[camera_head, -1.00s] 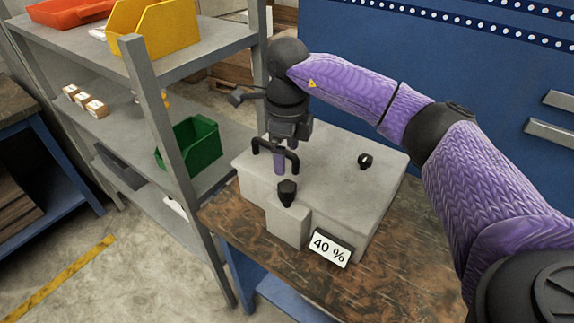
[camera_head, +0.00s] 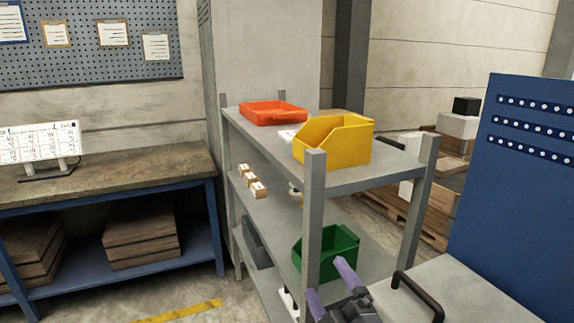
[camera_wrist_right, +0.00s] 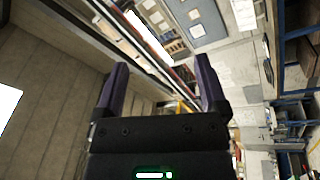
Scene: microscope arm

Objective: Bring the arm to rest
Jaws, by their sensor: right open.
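My right gripper (camera_head: 330,288) is at the bottom of the head view, its two purple fingers apart and nothing between them. It lies left of the grey block (camera_head: 455,290) and its black handle (camera_head: 418,292), apart from the handle in the picture. The right wrist view also shows the open fingers (camera_wrist_right: 162,85) with only distant room behind them. The rest of the right arm is outside the head view. My left gripper is not in view.
A grey shelf rack (camera_head: 314,210) stands close behind the gripper. It holds a yellow bin (camera_head: 333,143), an orange tray (camera_head: 272,113), a green bin (camera_head: 326,255) and small boxes (camera_head: 250,181). A blue panel (camera_head: 520,190) stands at right, a workbench (camera_head: 110,183) at left.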

